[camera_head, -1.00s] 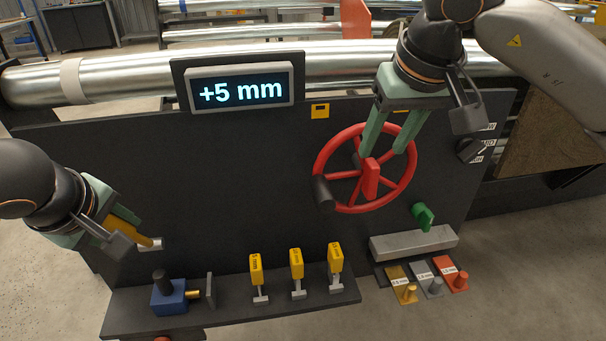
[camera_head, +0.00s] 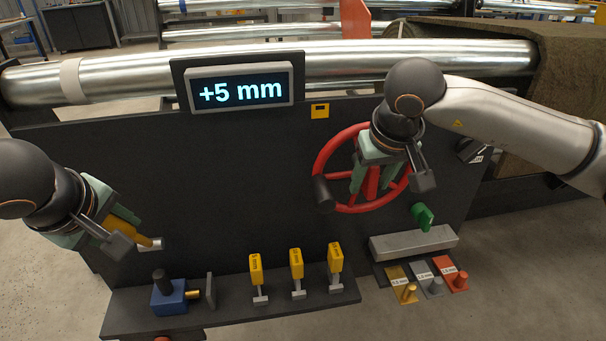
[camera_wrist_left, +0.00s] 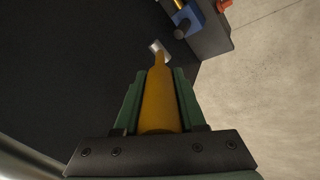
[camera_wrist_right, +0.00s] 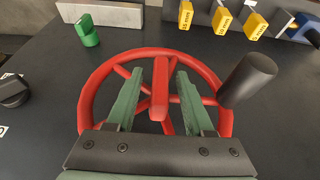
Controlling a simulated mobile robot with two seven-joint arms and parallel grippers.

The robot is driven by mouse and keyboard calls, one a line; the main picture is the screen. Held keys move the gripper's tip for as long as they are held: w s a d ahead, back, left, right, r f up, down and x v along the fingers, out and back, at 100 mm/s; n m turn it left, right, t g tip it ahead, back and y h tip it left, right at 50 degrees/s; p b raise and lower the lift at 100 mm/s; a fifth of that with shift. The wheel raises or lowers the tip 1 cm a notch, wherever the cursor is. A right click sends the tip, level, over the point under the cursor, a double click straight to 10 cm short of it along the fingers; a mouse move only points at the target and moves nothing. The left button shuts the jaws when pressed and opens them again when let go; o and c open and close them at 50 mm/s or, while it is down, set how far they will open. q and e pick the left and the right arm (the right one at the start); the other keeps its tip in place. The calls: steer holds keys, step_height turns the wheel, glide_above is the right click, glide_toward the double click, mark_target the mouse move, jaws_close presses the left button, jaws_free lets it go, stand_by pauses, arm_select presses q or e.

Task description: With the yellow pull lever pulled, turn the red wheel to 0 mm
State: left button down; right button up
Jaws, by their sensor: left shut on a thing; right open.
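The yellow pull lever (camera_head: 127,218) sticks out of the dark panel at the left. My left gripper (camera_head: 120,222) is shut on it; in the left wrist view the lever (camera_wrist_left: 160,98) lies between both fingers. The red wheel (camera_head: 322,160) with its black handle (camera_head: 323,193) at the lower left is on the panel's right half. My right gripper (camera_head: 372,190) is open in front of the wheel. In the right wrist view, its fingers (camera_wrist_right: 160,85) straddle the red central bar (camera_wrist_right: 160,90) without visibly gripping it. The display (camera_head: 240,91) reads +5 mm.
A green knob (camera_head: 423,216) sits below right of the wheel. A ledge holds several yellow-tagged pieces (camera_head: 296,263) and a blue block (camera_head: 168,296). Yellow, grey and red labelled blocks (camera_head: 452,274) lie at the lower right. A metal roller (camera_head: 420,60) runs behind the panel.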

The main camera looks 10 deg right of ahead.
steer(key=shift+c, duration=0.3)
jaws_close()
stand_by(1.1)
